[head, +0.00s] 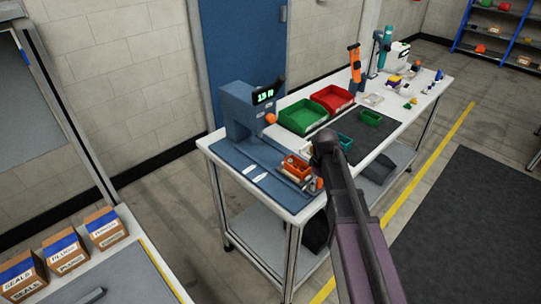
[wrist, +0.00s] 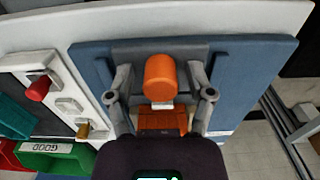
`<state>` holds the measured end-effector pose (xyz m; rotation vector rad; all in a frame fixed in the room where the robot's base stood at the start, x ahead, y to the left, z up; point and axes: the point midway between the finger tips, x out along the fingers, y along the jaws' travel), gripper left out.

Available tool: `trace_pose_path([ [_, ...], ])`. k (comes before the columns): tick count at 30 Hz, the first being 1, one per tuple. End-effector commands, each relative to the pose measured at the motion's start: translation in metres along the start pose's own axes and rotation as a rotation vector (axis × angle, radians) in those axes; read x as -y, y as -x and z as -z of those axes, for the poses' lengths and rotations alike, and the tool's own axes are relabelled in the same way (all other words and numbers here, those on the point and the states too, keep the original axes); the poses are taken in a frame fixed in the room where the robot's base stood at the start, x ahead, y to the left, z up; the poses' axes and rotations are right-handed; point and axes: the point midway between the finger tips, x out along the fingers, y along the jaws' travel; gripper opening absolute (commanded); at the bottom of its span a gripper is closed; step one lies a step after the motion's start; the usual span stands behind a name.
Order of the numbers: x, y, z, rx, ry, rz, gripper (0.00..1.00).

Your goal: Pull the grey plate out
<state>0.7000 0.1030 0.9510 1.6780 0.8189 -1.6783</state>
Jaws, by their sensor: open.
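The grey plate (wrist: 130,48) shows in the wrist view as a dark grey piece on the blue base (wrist: 250,75), with an orange knob (wrist: 160,76) at its near side. An orange tray (wrist: 163,120) lies beyond the knob towards the bottom of the picture. My gripper (wrist: 160,88) is open, with one finger on each side of the knob; I cannot tell whether either touches it. In the head view my gripper (head: 314,184) is at the front end of the blue base, by the orange tray (head: 297,167). My arm and gripper hide most of the plate there.
A blue machine with a lit display (head: 264,96) stands on the white workbench (head: 210,142) behind the base. Green (head: 302,117) and red (head: 332,98) bins are beside it. A small green bin (head: 360,143) sits on a dark mat. Floor in front of the bench is clear.

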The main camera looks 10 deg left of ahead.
Motion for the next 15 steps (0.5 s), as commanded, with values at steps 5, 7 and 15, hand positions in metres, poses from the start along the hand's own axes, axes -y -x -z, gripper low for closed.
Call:
trace_pose_path([
  [5,-0.0002,0.0003,0.0002,0.0,0.0,0.0,0.69],
  [7,-0.0002,0.0003,0.0002,0.0,0.0,0.0,0.69],
  [15,-0.0002,0.0043,0.0002,-0.001,0.0,0.0,0.69],
])
